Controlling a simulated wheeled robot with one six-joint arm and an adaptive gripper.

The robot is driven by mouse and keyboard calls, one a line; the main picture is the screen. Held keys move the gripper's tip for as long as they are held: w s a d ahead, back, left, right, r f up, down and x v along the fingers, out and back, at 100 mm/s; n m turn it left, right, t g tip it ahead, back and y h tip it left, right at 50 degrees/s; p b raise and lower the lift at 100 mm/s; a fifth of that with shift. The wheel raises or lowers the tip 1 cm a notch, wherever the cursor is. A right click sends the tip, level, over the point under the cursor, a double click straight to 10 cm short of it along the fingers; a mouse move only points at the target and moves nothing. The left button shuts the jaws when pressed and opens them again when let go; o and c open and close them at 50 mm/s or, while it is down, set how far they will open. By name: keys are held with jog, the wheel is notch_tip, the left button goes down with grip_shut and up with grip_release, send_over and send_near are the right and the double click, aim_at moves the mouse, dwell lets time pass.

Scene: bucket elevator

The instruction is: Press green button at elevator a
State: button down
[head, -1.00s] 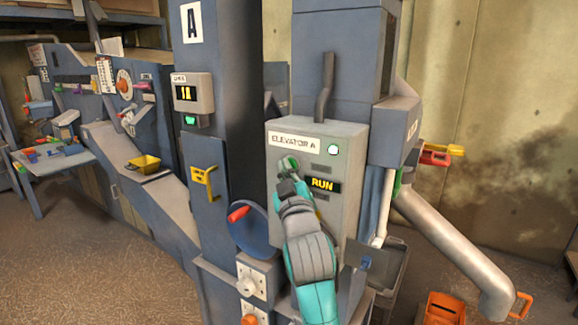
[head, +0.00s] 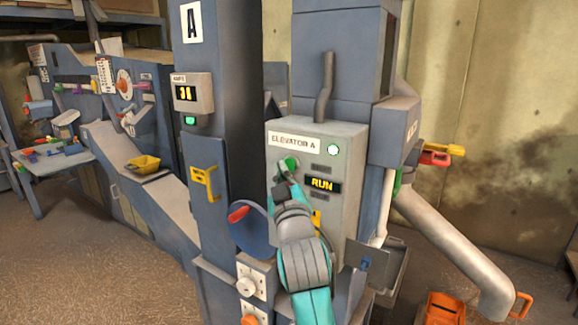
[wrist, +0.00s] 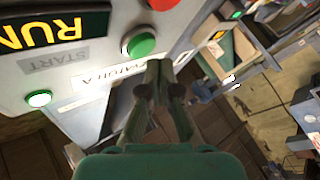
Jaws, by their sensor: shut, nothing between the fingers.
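The green button (head: 289,163) is on the grey control box (head: 346,215) labelled ELEVATOR A. In the wrist view the round green button (wrist: 140,43) stands out from the panel, just above and left of my fingertips. My gripper (head: 285,182) is shut and empty, its tips just below the button in the head view. In the wrist view my gripper (wrist: 158,70) points at the panel close to the button; I cannot tell whether it touches. The RUN display (head: 322,184) is lit yellow. A round green lamp (head: 333,149) glows at the box's upper right.
A red button (wrist: 163,4) is on the same panel near the green one. A red-handled lever (head: 238,213) is left of my arm. A meter (head: 190,93) with lit digits hangs on the column marked A. A pipe (head: 455,255) slopes down at the right.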

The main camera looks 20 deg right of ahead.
jog(key=shift+s+a, duration=0.75)
jog(key=shift+a, duration=0.3)
jog(key=shift+s+a, duration=0.7)
jog(key=shift+a, duration=0.3)
jog(key=s+f+g+y, duration=0.1)
jog(key=s+f, duration=0.5)
jog(key=f, duration=0.4)
jog(key=s+f+g+y, duration=0.1)
jog(key=s+f, duration=0.5)
jog(key=f, duration=0.5)
jog(key=s+f+g+y, duration=0.1)
jog(key=s+f+y, duration=0.1)
jog(key=s+f, duration=0.6)
jog(key=s+f+g, duration=0.1)
jog(key=s+f, duration=0.9)
jog(key=s, duration=0.4)
jog(key=s+d+m+g, duration=0.1)
jog(key=s+m+g, duration=0.1)
jog(key=s, duration=1.6)
jog(key=shift+d+r+m, duration=0.2)
jog(key=shift+r+m, duration=0.1)
jog(key=shift+m, duration=0.4)
